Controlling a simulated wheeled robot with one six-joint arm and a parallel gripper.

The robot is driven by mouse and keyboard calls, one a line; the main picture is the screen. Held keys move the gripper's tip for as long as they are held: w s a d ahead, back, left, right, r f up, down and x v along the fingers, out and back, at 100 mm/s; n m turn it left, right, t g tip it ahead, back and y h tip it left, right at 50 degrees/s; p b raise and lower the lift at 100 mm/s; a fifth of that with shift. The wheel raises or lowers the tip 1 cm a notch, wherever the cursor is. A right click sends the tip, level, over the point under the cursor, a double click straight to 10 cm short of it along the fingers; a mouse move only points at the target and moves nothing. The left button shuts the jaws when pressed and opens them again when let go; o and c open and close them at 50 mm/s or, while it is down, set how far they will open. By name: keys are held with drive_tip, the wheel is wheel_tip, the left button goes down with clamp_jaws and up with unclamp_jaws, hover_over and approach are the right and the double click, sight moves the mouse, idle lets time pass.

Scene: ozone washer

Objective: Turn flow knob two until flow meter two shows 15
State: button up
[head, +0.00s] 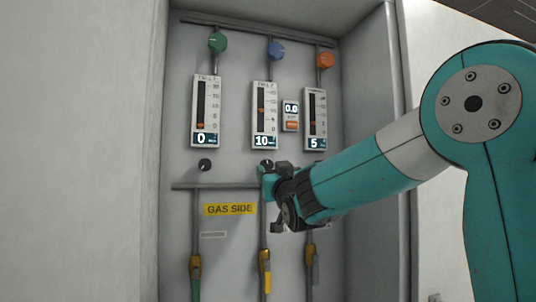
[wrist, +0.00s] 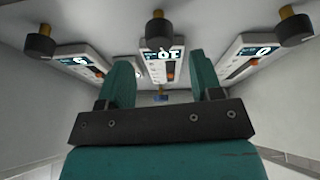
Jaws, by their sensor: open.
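Flow meter two (head: 264,115) is the middle one of three upright meters on the grey panel, and its display reads 10. It also shows, upside down, in the wrist view (wrist: 165,57). Flow knob two (head: 266,165) is the dark round knob below it, partly overlapped by my gripper in the head view. The knob also shows at the top middle of the wrist view (wrist: 158,28). My gripper (head: 269,178) is open and empty, close to the knob. In the wrist view its two teal fingers (wrist: 161,70) stand apart, with the knob lined up above the gap. Contact cannot be told.
The left meter (head: 206,110) reads 0, with its knob (head: 205,164) below. The right meter (head: 315,118) reads 5; its knob (wrist: 40,42) shows in the wrist view. A small display (head: 291,108) reads 0.0. Cabinet side walls flank the panel, and pipes run below the knobs.

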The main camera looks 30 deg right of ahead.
sight(268, 165)
drive_tip(key=p+x, duration=0.2)
drive_tip(key=x, duration=0.3)
drive_tip(key=shift+w+r, duration=0.1)
drive_tip(key=shift+w, duration=0.1)
drive_tip(key=c, duration=0.9)
